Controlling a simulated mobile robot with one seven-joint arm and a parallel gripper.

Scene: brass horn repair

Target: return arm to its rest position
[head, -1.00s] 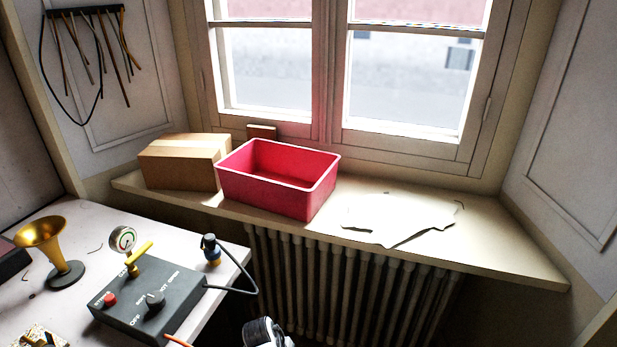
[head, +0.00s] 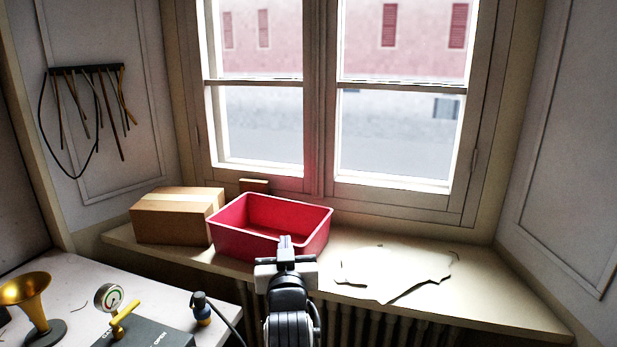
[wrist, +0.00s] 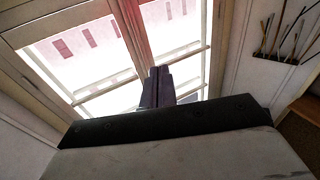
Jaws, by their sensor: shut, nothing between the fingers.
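My gripper (head: 286,243) stands upright in the head view, in front of the red bin on the window sill. Its fingers are together and hold nothing. In the wrist view the shut fingers (wrist: 158,86) point toward the window, with its middle frame post behind them.
A red bin (head: 225,237), a cardboard box (head: 165,219) and torn paper sheets (head: 395,270) lie on the sill (head: 500,300). A bench at lower left bears a brass horn (head: 25,289), a gauge (head: 109,297) and a dark control box (head: 150,334). A rack of rods (head: 88,70) hangs on the wall.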

